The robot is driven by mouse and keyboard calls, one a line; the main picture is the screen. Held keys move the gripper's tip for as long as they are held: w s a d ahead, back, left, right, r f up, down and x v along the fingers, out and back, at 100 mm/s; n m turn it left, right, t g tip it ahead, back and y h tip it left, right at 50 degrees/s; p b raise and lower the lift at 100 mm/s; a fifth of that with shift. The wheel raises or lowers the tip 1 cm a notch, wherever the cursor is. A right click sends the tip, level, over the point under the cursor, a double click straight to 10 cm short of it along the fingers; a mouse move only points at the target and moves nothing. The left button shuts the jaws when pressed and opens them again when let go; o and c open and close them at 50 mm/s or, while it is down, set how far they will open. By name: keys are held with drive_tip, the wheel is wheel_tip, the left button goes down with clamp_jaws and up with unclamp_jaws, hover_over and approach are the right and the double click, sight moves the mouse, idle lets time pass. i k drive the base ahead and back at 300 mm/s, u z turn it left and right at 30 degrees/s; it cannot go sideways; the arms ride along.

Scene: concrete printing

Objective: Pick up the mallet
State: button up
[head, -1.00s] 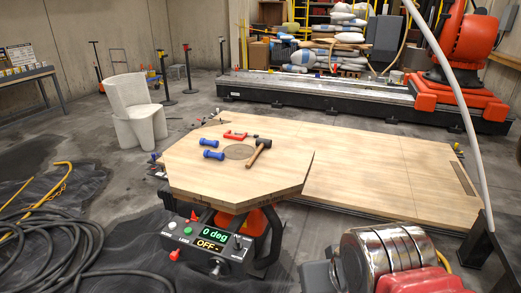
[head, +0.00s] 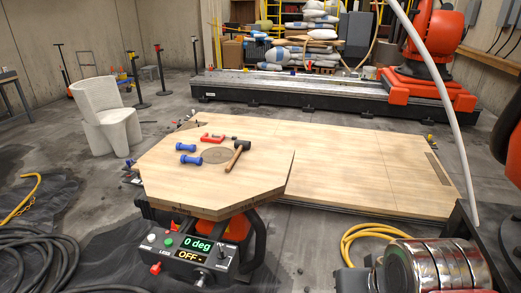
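The mallet (head: 237,156) lies on the pale wooden top of the turntable (head: 165,180). It has a dark head at the upper right, and its wooden handle slants down to the left. Two blue dumbbell-shaped pieces (head: 190,159) and a red tool (head: 212,138) lie to its left on the same top. The mallet is free, with nothing touching it. My gripper is not in view.
A control box (head: 190,247) reading "0 deg" and "OFF" hangs at the turntable's front. A wooden platform (head: 350,165) extends right. A white chair (head: 104,115) stands left. Black hoses (head: 45,260) lie front left, a yellow hose (head: 365,238) front right.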

sight(239, 144)
drive_tip(key=z, duration=0.45)
drive_tip(key=i, duration=3.4)
drive_tip(key=u, duration=0.55)
